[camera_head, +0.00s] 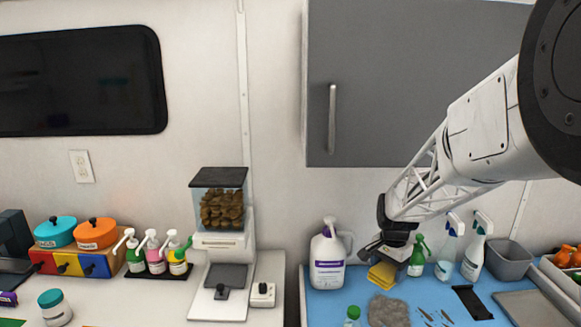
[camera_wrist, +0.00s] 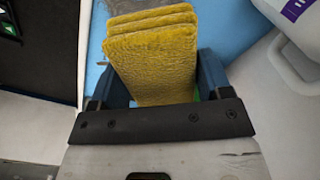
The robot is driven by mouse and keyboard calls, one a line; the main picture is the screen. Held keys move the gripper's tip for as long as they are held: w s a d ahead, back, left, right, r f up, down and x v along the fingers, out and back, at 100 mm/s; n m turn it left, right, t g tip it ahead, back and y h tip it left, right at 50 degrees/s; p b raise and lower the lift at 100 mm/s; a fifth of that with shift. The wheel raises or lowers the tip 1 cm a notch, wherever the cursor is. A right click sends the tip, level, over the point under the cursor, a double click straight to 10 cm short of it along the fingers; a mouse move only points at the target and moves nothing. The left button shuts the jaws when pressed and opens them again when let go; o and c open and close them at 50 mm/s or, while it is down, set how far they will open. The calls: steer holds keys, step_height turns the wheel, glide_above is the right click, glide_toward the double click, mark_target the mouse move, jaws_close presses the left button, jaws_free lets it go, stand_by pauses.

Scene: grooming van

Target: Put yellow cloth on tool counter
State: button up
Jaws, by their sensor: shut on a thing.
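The yellow cloth (camera_head: 382,275) is a folded, fuzzy stack over the blue-topped counter (camera_head: 340,312) at right in the head view. My gripper (camera_head: 384,256) is above it, pointing down. In the wrist view my gripper (camera_wrist: 152,78) is shut on the yellow cloth (camera_wrist: 152,55), with a blue finger on each side of it. The cloth hides part of the counter below. I cannot tell whether it touches the blue top. A white counter (camera_head: 150,310) stands at left, beyond a dark gap. No label shows which is the tool counter.
A white jug (camera_head: 328,262) stands close left of my gripper. A green spray bottle (camera_head: 418,258) is close on the right. A grey fuzzy cloth (camera_head: 388,312) lies in front. A treat dispenser (camera_head: 221,225) and pump bottles (camera_head: 155,254) stand on the white counter.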

steer(key=w+d+f, duration=0.2)
steer(key=d, duration=1.4)
steer(key=w+d+f, duration=0.2)
steer(key=d, duration=1.4)
steer(key=s+d+r+n, duration=0.2)
steer(key=d+r, duration=1)
steer(key=d, duration=0.3)
steer(key=shift+s+d+r, duration=0.2)
steer(key=shift+d+r, duration=0.1)
steer(key=shift+r, duration=0.05)
steer(key=s+a+f+n, duration=0.1)
steer(key=a+f, duration=0.6)
steer(key=a, duration=0.9)
steer(key=s+a+f+n, duration=0.2)
steer(key=a+f+n, duration=0.2)
steer(key=a, duration=1.3)
steer(key=s+a+f+n, duration=0.1)
steer(key=a+f+n, duration=0.2)
steer(key=a+f, duration=0.7)
steer(key=shift+s+a+f, duration=0.1)
steer(key=shift+s+a, duration=0.05)
steer(key=shift+a, duration=1.45)
steer(key=shift+s+a, duration=0.1)
steer(key=shift+a, duration=1.45)
